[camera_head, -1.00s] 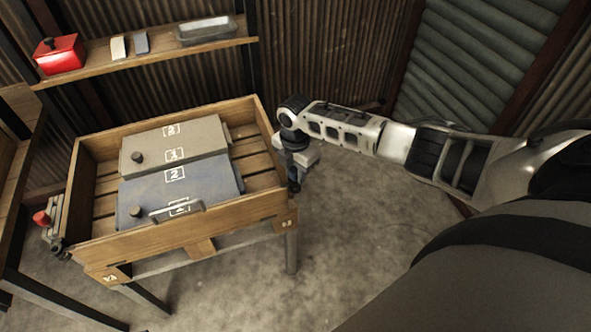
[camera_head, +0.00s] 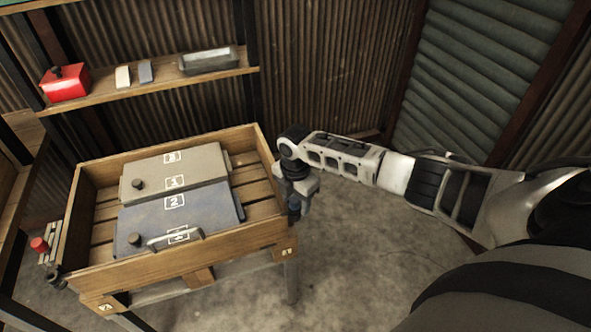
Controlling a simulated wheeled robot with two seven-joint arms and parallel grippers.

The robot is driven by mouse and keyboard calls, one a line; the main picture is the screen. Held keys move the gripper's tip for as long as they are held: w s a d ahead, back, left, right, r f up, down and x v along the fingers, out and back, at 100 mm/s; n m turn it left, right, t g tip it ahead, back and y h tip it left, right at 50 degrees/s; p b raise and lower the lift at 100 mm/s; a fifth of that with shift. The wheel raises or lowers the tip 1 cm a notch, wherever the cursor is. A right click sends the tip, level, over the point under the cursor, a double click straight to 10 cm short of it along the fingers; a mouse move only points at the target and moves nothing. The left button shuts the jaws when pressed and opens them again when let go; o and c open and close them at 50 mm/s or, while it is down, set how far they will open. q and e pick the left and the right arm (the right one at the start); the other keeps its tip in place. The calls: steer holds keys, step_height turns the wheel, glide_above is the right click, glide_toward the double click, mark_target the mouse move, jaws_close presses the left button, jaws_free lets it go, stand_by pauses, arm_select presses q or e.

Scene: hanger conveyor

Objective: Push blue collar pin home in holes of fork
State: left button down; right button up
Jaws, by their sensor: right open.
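My right gripper (camera_head: 303,202) points down just outside the right end of the wooden crate (camera_head: 190,262). Its jaws are open. A small dark bluish piece (camera_head: 294,210) shows at the fingers, close to the crate's right wall; it may be the blue collar pin, but it is too small to be sure. I cannot make out the fork or its holes there, nor how deep any pin sits. At the crate's left end a red-headed piece (camera_head: 39,245) sticks out beside slatted metal. My left gripper is out of view.
The crate holds a grey case (camera_head: 205,165) and a blue-grey case (camera_head: 205,210) with a handle. A shelf (camera_head: 165,82) behind carries a red box (camera_head: 65,83), two small blocks and a metal tray (camera_head: 210,60). The concrete floor (camera_head: 365,245) right of the crate is clear.

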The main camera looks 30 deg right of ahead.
step_height(320, 180, up, 16)
stand_by(0.3)
steer(key=shift+f, duration=0.1)
stand_by(0.4)
steer(key=s+a+f+m+t+y, duration=0.2)
steer(key=s+a+f+m, duration=0.2)
steer(key=a+f, duration=0.35)
steer(key=s+a+f+m+t+y, duration=0.2)
steer(key=s+a+f+m+t, duration=0.15)
steer(key=a+f, duration=0.4)
steer(key=s+m+t+h, duration=0.1)
steer(key=s+m+t, duration=0.3)
steer(key=s+m, duration=0.6)
steer(key=shift+s+d+f+m, duration=0.25)
steer(key=shift+s+f+m, duration=0.1)
steer(key=shift+s, duration=0.35)
